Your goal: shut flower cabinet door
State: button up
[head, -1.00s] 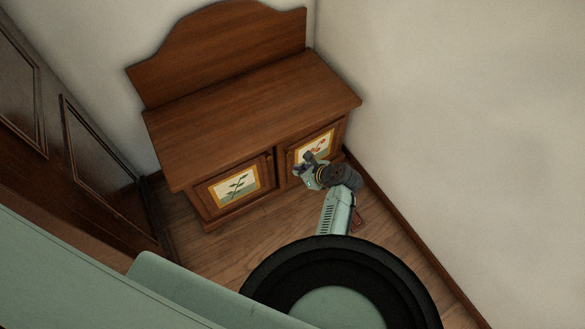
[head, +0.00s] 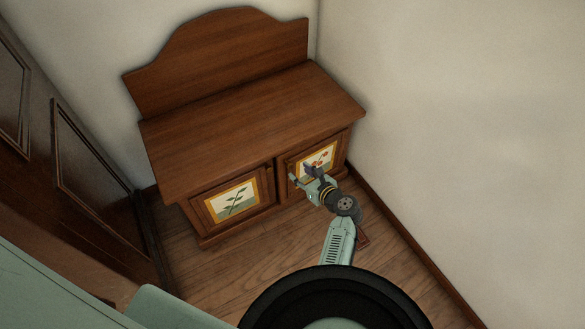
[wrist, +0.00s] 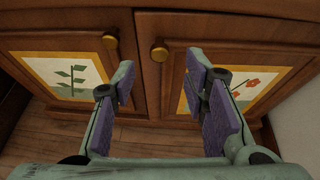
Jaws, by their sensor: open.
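A low wooden cabinet (head: 225,125) has two doors with painted panels. The right door (head: 320,160) bears red flowers; its painting and round brass knob (wrist: 160,53) show in the wrist view. The left door (head: 232,200) bears a green leafy plant and has its own knob (wrist: 110,40). Both doors look closed or nearly so; I cannot tell if the red-flower door sits fully flush. My gripper (head: 301,176) is open and empty in front of the red-flower door, its fingers pointing at the cabinet. In the wrist view the fingers (wrist: 158,82) straddle the right knob's line, apart from it.
A white wall (head: 450,130) stands close on the right, with a dark baseboard. A dark panelled wooden piece (head: 90,170) stands on the left. Wood floor (head: 250,245) lies free before the cabinet.

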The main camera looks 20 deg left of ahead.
aim_at(291, 166)
jog(key=x, duration=0.6)
jog(key=shift+a, duration=0.1)
jog(key=shift+c, duration=0.2)
grip_shut()
dwell(0.5)
